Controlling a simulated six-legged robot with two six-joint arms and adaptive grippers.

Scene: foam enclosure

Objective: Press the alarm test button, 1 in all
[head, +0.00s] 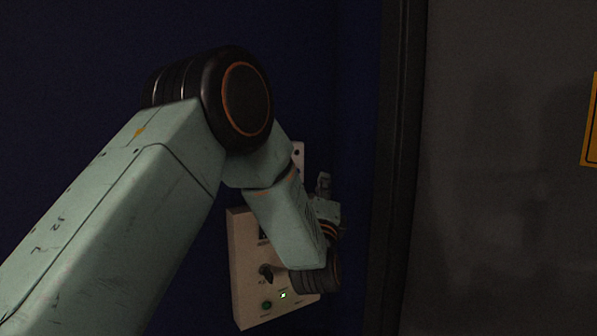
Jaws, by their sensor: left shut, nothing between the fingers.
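A pale control panel (243,255) is fixed to the dark blue wall, partly hidden behind my left arm. It has a dark knob (266,271), a dark green round button (266,305) and a small lit green light (283,295); their labels are too small to read. I cannot tell which control is the alarm test button. My left gripper (323,184) shows small beyond the wrist, at the upper right of the panel. It is shut and empty; whether it touches anything is hidden. My right gripper is not in view.
A second pale plate (298,156) on the wall above the panel is mostly hidden by my arm. A dark vertical frame (403,150) stands to the right, beside a grey surface (500,200) with an orange-yellow sign (592,125) at the picture's edge.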

